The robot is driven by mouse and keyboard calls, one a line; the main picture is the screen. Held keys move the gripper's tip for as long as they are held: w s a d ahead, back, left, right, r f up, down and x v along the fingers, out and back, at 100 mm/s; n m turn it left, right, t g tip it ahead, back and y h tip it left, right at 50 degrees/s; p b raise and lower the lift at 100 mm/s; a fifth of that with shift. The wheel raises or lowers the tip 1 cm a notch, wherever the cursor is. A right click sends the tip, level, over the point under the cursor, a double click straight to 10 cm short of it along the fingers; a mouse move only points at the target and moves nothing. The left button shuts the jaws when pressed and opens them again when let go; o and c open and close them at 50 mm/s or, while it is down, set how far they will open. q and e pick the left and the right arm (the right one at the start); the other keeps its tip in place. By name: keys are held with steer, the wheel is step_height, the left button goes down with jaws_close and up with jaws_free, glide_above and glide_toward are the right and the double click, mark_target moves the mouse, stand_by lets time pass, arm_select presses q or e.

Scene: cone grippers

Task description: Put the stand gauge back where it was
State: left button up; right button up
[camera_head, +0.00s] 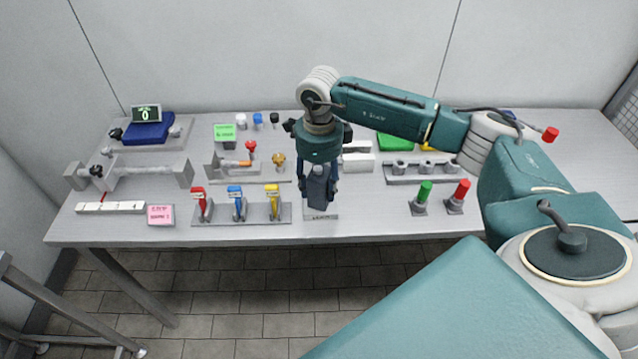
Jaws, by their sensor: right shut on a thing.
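My right gripper (319,176) points straight down near the table's front edge, right of the lever row. It is shut on a dark grey upright piece, which appears to be the stand gauge (318,192). The gripper's fingers hide part of it. Below and around its foot is a pale base plate (320,215) with a small dark label too small to read. I cannot tell whether the stand gauge touches the plate or hangs just above it. My left gripper is not in view.
A rail with red, blue and yellow levers (238,212) stands close on the left. White blocks (357,162) sit behind on the right. Green and red handles (424,192) stand further right. Free table lies between the gripper and these handles.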

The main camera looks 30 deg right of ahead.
steer(key=shift+f, duration=0.2)
steer(key=o, duration=1.2)
steer(key=shift+r, duration=0.1)
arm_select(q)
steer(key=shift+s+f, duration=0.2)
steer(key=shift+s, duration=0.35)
arm_select(e)
steer(key=shift+o, duration=0.6)
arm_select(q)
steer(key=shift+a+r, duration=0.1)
arm_select(e)
steer(key=shift+r, duration=0.1)
steer(key=shift+r, duration=0.2)
step_height(320, 180, up, 10)
steer(key=shift+r+b, duration=0.25)
steer(key=shift+b, duration=0.9)
steer(key=shift+r, duration=0.6)
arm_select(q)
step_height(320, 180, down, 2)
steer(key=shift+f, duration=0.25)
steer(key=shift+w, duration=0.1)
